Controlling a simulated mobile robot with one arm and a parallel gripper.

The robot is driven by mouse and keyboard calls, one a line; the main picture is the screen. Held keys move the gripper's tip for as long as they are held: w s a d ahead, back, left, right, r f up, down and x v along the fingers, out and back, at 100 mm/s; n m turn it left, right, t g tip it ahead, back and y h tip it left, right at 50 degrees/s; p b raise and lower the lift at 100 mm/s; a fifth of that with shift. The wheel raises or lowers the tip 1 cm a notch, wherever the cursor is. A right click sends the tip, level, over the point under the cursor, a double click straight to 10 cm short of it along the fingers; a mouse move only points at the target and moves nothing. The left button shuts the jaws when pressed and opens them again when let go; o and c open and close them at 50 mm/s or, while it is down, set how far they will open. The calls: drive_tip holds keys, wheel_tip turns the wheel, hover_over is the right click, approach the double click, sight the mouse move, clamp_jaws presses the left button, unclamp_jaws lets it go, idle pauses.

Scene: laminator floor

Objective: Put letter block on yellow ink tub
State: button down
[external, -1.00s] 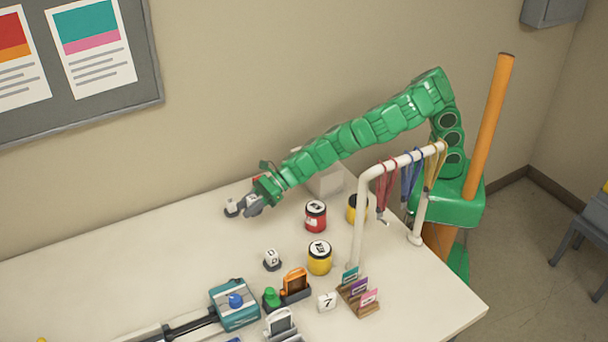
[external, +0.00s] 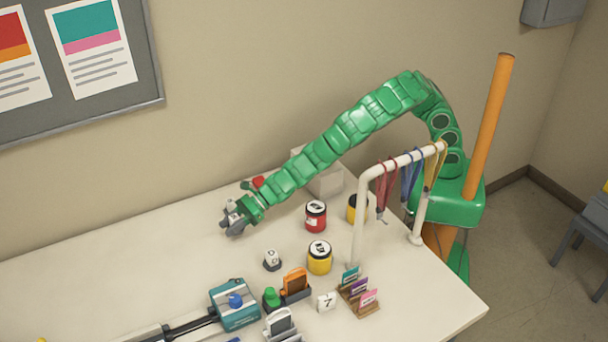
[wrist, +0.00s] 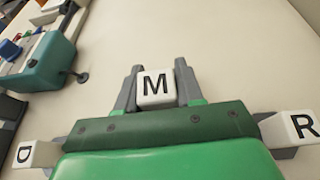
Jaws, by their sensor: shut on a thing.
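My gripper (external: 234,221) is shut on a white letter block marked M (wrist: 156,86), which sits between the two grey fingers in the wrist view. In the external view my gripper is over the back left part of the table, and the held block is hard to make out there. One yellow ink tub (external: 319,258) with a black lid and white label stands upright mid-table, to the right of my gripper and nearer the camera. A second yellow tub (external: 353,209) stands farther back, partly hidden by the rack post. My gripper is apart from both tubs.
A red tub (external: 315,222) stands behind the front yellow one. A white lanyard rack (external: 362,215) rises to the right. A small white block (external: 271,257), card holders and a teal laminator (external: 235,308) are nearer the camera. White pieces marked D (wrist: 32,154) and R (wrist: 290,130) flank my gripper.

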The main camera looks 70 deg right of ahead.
sight(231, 240)
drive_tip(key=shift+w+a+f, duration=0.25)
drive_tip(key=shift+w+f, duration=0.1)
drive_tip(key=shift+f, duration=1.4)
drive_tip(key=c, duration=0.7)
unclamp_jaws()
drive_tip(key=shift+f, duration=0.15)
drive_tip(key=shift+f, duration=0.1)
drive_tip(key=shift+d, duration=0.1)
